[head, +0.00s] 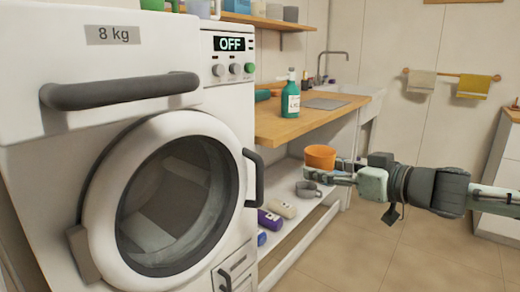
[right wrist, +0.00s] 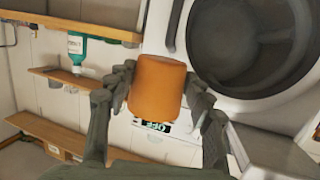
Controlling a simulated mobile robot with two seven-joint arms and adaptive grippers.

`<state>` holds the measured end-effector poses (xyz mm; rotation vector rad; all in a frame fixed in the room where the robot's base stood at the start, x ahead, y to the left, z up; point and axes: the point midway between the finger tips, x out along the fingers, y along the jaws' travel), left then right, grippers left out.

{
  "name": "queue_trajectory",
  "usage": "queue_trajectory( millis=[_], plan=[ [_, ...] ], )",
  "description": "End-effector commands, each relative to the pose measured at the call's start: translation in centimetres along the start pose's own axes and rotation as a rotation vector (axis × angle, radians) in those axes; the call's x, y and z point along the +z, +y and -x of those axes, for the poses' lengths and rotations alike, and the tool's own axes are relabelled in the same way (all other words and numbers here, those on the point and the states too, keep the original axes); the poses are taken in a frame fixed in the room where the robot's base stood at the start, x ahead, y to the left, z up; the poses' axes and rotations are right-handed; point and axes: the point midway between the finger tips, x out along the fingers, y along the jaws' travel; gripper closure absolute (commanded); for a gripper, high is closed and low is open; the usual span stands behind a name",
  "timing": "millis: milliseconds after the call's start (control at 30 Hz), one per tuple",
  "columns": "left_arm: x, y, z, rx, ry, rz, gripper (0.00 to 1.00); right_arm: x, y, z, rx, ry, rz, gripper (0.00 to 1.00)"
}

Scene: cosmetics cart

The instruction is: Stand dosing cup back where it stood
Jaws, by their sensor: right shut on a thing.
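The orange dosing cup (head: 320,156) is held up in the air in front of the wooden counter, near the cart's right end. My right gripper (head: 335,174) comes in from the right and is shut on it. In the right wrist view the cup (right wrist: 158,88) sits between the two dark fingers, one on each side. That view is turned over, so the cup's tilt is hard to judge there; in the head view it looks about upright. My left gripper is in neither view.
A green bottle (head: 291,98) stands on the wooden counter (head: 325,122), beside a sink (head: 350,90). A grey cup (head: 307,189) and several small bottles (head: 283,209) are on the lower white shelf. A washing machine (head: 130,80) fills the left.

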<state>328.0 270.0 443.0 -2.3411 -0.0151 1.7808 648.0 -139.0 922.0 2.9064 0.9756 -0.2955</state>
Motion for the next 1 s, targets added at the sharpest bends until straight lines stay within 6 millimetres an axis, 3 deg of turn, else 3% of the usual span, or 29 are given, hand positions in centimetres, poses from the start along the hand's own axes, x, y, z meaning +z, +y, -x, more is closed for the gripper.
queue_trajectory(
  millis=[567,1000],
  plan=[
    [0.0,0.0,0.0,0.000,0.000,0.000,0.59,8.0,-0.1,2.9,0.166,-0.005,-0.039,0.82],
    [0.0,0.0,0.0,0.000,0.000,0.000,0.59,14.4,-0.2,7.0,0.304,-0.003,-0.068,0.82]
  ],
)
